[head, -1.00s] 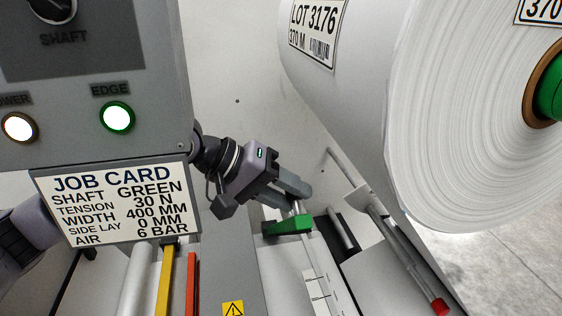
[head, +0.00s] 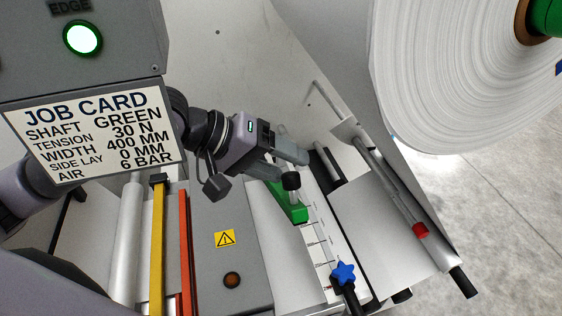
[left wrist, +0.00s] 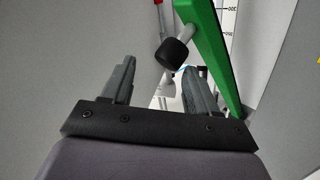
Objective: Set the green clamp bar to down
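The green clamp bar (head: 294,208) slants down to the right in the head view, beside a white scale strip. A black knob (head: 291,181) on a pale stem stands out from it. In the left wrist view the bar (left wrist: 212,55) runs along the upper right and the knob (left wrist: 172,52) points toward the gripper. My left gripper (head: 291,168) is close to the knob, partly covering the bar's far end. Its two fingers (left wrist: 158,68) are apart and nothing is held. The knob appears just past the right finger's tip; contact is not clear. My right gripper is out of view.
A job card panel (head: 90,130) stands at left, near my left arm. Yellow (head: 157,245) and orange (head: 185,250) bars, a grey box (head: 230,268) and a blue star knob (head: 344,272) lie nearer. A large white roll (head: 450,70) hangs at upper right.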

